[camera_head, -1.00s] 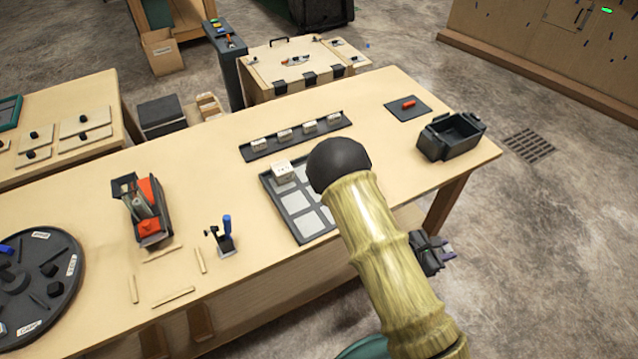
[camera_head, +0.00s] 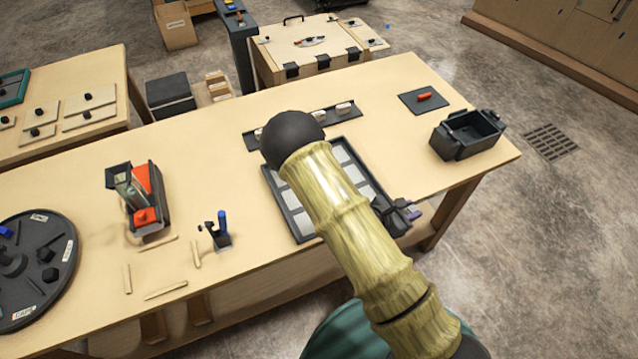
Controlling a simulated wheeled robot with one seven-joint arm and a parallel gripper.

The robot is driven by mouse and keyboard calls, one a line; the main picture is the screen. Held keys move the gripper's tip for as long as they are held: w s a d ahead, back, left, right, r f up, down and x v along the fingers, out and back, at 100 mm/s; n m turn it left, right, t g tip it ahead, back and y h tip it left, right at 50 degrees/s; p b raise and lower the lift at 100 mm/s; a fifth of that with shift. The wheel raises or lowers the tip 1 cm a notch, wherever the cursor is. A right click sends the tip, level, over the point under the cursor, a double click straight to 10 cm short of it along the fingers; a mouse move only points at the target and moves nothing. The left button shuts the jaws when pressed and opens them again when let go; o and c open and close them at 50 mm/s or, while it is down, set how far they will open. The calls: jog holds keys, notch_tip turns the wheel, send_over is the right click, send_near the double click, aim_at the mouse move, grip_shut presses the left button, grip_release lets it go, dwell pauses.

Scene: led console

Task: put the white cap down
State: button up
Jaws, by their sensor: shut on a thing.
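My gripper (camera_head: 408,213) is the dark shape at the right side of my yellow-green arm, over the right edge of the grid tray and near the table's front edge. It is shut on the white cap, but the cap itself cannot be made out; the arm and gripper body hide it. The dark grid tray (camera_head: 291,221) with pale square cells lies on the table, partly covered by my arm. Whether the gripper touches the tray cannot be told.
Behind the arm is a dark rack with small white blocks (camera_head: 344,108). A black bin (camera_head: 467,133) and a dark mat with a red piece (camera_head: 424,97) are at right. A red-and-black device (camera_head: 147,200), a blue-handled stand (camera_head: 220,230) and a round turntable (camera_head: 58,262) are at left.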

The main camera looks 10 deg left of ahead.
jog(key=w+a+r+b, duration=0.1)
jog(key=a+b, duration=0.1)
jog(key=a, duration=0.1)
jog(key=w+a+r+n+t+y+b, duration=0.1)
jog(key=w+a, duration=0.1)
jog(key=a, duration=0.1)
jog(key=w+a+r+n+t+y+b, duration=0.1)
jog(key=a+b, duration=0.1)
jog(key=a, duration=0.1)
jog(key=shift+w+a+b, duration=0.15)
jog(key=shift+a+b, duration=0.15)
jog(key=shift+b, duration=0.05)
jog(key=w+a+r+n+t+y+b, duration=0.1)
jog(key=a+r+n+b, duration=0.1)
jog(key=a+r, duration=0.3)
jog(key=shift+w+a+r+b, duration=0.15)
jog(key=shift+a+b, duration=0.35)
jog(key=shift+a, duration=0.2)
jog(key=shift+f, duration=2.95)
jog(key=shift+f, duration=0.1)
jog(key=shift+f+p, duration=0.35)
jog(key=shift+f, duration=1.6)
